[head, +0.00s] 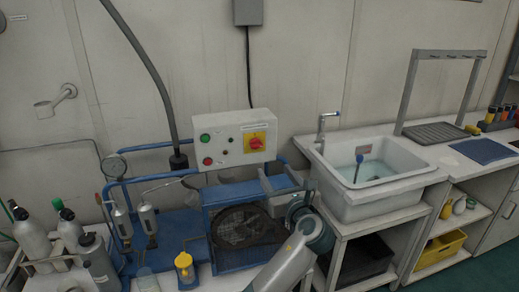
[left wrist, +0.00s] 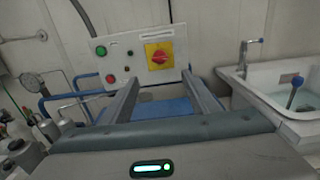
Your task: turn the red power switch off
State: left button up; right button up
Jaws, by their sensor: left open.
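The red power switch (head: 256,143) is a red rotary knob on a yellow square plate, at the right of the white control box (head: 212,148). In the left wrist view, the red power switch (left wrist: 158,57) is ahead, between and beyond the fingertips. My left gripper (head: 273,172) is open and empty, below and in front of the box, apart from the switch. Its two fingers also show in the left wrist view (left wrist: 160,83), spread wide and pointing toward the box. The knob's exact setting is too small to read. My right gripper is not in view.
Green (head: 205,138) and red (head: 208,161) buttons sit on the box's left side. Blue pipes and a compressor frame (head: 225,193) lie below it. A pressure gauge (head: 115,165) and cylinders (head: 32,237) stand left. A white sink (head: 385,200) with a tap stands right.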

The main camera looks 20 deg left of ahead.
aim_at(258, 146)
pick_arm(q)
jog(key=p+x, duration=0.2)
jog(key=x, duration=1.3)
jog(key=shift+w+a, duration=0.4)
jog(key=shift+w, duration=0.05)
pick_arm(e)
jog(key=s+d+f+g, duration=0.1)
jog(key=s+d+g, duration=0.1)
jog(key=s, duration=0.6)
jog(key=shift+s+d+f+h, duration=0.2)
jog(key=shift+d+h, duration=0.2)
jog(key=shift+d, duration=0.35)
pick_arm(q)
jog(key=c, duration=1.1)
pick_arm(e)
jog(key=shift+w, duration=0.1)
